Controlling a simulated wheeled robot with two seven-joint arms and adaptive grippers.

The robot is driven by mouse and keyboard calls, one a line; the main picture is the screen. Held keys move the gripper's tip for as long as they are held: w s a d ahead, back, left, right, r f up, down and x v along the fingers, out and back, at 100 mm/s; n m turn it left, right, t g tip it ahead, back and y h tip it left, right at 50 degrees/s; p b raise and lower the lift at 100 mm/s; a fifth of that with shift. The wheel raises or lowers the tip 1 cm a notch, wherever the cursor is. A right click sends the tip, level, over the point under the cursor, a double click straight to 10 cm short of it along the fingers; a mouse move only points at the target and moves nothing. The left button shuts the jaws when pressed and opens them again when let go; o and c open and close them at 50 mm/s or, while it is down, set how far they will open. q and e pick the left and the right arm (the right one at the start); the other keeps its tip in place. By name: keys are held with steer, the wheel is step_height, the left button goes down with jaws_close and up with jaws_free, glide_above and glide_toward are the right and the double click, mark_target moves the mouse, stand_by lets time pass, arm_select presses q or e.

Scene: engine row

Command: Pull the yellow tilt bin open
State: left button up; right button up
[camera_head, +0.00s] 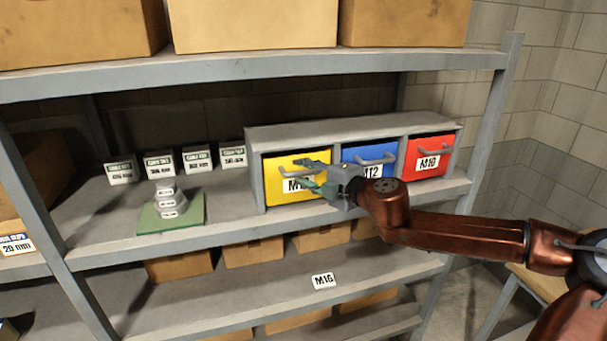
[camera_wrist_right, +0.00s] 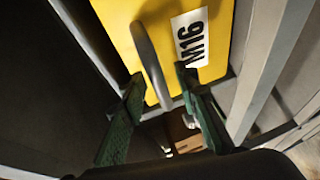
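The yellow tilt bin (camera_head: 284,190) is the leftmost of three bins in a grey housing on the shelf. Its front looks closed, nearly flush with the housing. In the right wrist view, the yellow front (camera_wrist_right: 120,22) carries a grey bar handle (camera_wrist_right: 149,62) and a white M16 label (camera_wrist_right: 190,38). My right gripper (camera_head: 312,175) is in front of this bin. Its green fingers (camera_wrist_right: 158,112) are spread apart, with the handle's lower end appearing between them. I cannot tell whether either finger touches the handle. My left gripper is not in view.
A blue M12 bin (camera_head: 366,154) and a red M10 bin (camera_head: 430,156) sit to the right in the same housing. Cardboard boxes fill the shelves above and below.

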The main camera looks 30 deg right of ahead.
steer(key=shift+c, duration=0.4)
jaws_close()
stand_by(0.4)
